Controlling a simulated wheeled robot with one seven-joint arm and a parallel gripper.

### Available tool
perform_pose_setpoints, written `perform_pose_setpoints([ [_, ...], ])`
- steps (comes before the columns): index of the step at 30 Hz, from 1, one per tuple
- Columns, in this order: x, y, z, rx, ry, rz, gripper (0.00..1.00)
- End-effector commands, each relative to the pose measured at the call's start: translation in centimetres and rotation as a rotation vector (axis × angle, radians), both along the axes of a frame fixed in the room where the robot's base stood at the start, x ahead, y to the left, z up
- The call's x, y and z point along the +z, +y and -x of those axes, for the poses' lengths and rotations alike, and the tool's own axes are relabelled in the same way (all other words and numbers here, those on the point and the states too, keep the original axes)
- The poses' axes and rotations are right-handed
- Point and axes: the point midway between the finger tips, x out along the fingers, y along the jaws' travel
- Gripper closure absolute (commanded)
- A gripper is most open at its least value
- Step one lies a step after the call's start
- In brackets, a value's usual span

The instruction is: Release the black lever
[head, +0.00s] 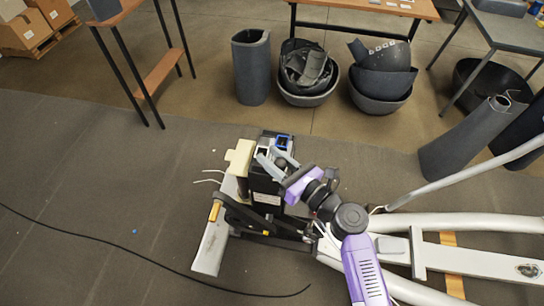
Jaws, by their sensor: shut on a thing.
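A partly dismantled elliptical machine lies on the grey mat, with a black box-like housing (267,192) at its left end. My gripper (271,153) reaches from my purple-and-black arm to the top of this housing. Its grey fingers are shut on a small dark part there, which looks like the black lever. The fingers and wrist hide most of that part, so its exact shape and tilt cannot be told. A small blue piece (282,141) shows right beside the fingertips.
A cream block (239,157) stands against the housing's left side, with loose white wires nearby. White frame tubes (450,223) stretch right. A black cable (130,251) crosses the mat. Dark bins (252,68) and tables stand behind. The mat at left is mostly clear.

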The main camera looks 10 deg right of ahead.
Motion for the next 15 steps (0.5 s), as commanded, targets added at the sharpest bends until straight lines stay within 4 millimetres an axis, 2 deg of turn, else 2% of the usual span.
perform_pose_setpoints([
  [8,0.4,-0.1,0.0,-0.001,0.0,0.0,1.0],
  [15,2.7,-0.1,0.0,-0.001,-0.001,0.0,1.0],
])
